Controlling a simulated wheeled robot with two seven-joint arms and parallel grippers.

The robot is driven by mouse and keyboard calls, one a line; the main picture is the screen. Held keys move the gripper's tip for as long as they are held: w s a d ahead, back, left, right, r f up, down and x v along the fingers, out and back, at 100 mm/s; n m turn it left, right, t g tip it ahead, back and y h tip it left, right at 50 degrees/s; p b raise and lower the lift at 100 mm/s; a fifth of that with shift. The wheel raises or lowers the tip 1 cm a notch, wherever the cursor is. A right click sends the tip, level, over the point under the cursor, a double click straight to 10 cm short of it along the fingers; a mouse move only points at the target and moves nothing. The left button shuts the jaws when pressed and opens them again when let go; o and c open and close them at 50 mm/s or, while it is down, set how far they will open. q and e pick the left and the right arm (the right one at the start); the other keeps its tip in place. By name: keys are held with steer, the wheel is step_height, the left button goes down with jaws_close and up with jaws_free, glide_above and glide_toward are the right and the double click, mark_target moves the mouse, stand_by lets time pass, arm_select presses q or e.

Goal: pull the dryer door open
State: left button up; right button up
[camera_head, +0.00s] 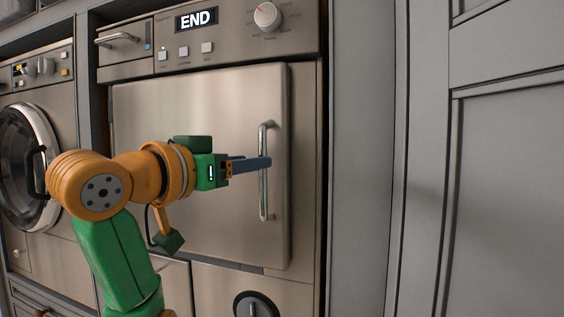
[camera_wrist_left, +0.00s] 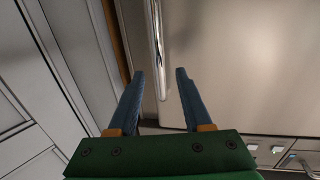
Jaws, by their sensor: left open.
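The dryer door (camera_head: 190,110) is a large brushed-metal panel on the dryer front. It looks shut; I see no clear gap at its edge. Its upright chrome bar handle (camera_head: 264,205) is near the right edge. My left gripper (camera_head: 266,163) is level with the middle of the handle, its blue fingers pointing right across it. In the left wrist view, the open fingers (camera_wrist_left: 160,74) stand on either side of the handle (camera_wrist_left: 156,35), with space on both sides. Whether the bar is fully between them in depth is unclear. My right gripper is not in view.
A panel above the door holds an END display (camera_head: 196,19), buttons and a knob (camera_head: 267,16). A washer with a round door (camera_head: 45,150) is at left. Grey cabinetry (camera_head: 360,150) stands close on the right. A dark round knob (camera_head: 256,304) is below the door.

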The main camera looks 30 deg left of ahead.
arm_select(q)
steer(key=w+p, duration=0.1)
steer(key=w+r+p, duration=0.1)
steer(key=shift+w, duration=0.35)
steer(key=shift+w+a+f, duration=0.1)
steer(key=shift+w+f, duration=0.1)
steer(key=shift+w, duration=0.85)
steer(key=shift+w+f, duration=0.1)
steer(key=shift+w, duration=0.15)
steer(key=shift+s, duration=0.25)
jaws_close()
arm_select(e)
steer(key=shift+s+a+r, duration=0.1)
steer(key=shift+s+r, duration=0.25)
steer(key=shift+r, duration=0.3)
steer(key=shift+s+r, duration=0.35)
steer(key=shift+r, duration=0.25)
